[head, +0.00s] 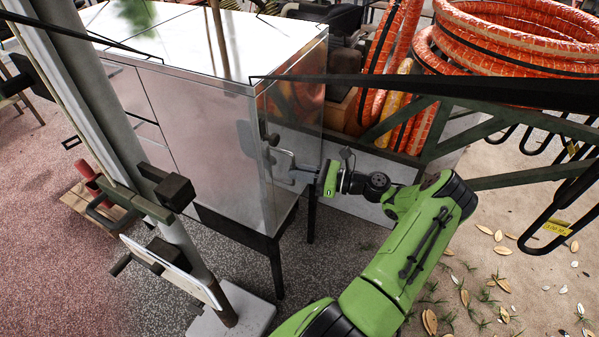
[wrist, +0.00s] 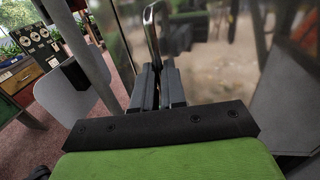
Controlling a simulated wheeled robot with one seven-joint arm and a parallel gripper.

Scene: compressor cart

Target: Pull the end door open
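The end door (head: 298,112) is the glossy, mirror-like narrow panel on the right end of the pale metal cabinet (head: 190,105). It looks flush with the cabinet; a small gap cannot be ruled out. Its handle (head: 284,157) is a bent metal bar, which also shows in the wrist view (wrist: 151,30). My gripper (head: 308,172) reaches the handle from the right. In the wrist view, my gripper's two dark fingers (wrist: 157,82) are close together with the lower end of the handle between them. The exact contact at the fingertips is partly hidden.
A green frame (head: 430,130) with coiled orange hoses (head: 510,35) stands close behind my arm. A grey post (head: 110,130) on a pale base stands at the left. Leaf-strewn ground (head: 500,270) lies open to the right of my arm.

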